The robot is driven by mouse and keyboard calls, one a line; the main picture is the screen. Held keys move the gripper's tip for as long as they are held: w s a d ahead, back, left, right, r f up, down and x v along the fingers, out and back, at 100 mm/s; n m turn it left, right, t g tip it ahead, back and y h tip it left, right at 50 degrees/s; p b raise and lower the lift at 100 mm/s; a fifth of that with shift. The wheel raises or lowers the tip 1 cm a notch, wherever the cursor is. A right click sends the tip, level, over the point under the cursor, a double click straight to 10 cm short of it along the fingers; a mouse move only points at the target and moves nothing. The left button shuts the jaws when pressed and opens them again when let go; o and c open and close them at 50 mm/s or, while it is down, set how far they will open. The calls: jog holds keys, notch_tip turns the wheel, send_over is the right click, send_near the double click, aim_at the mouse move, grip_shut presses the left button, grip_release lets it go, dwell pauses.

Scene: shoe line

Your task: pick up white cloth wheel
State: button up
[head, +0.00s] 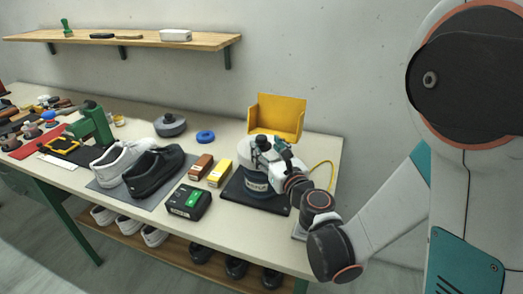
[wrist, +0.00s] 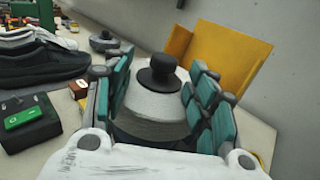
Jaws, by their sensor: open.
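The white cloth wheel (wrist: 150,108) is a pale grey-white, cone-like round piece with a black knob on top, upright in the middle of the wrist view. My gripper (wrist: 165,95) is open, with teal-padded fingers to the left and right of the wheel. I cannot tell whether the pads touch it. In the head view my gripper (head: 264,158) is low over the dark square base at the bench's right part and covers much of the wheel. The wheel's lower part is hidden in the wrist view by my gripper's white body.
A yellow open bin (head: 277,117) stands close behind. A grey disc with a black knob (head: 170,125) and a blue ring (head: 205,136) lie farther left. Small brown and yellow boxes (head: 219,173), a black-green box (head: 188,201) and shoes (head: 154,173) are left of my gripper.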

aim_at(264, 142)
jog(key=shift+d+b+x, duration=0.1)
jog(key=shift+b+x, duration=0.35)
jog(key=shift+x, duration=1.05)
jog(key=shift+d+b+x, duration=0.15)
jog(key=shift+b+x, duration=0.25)
jog(key=shift+x, duration=1.1)
jog(key=shift+w, duration=0.1)
grip_shut()
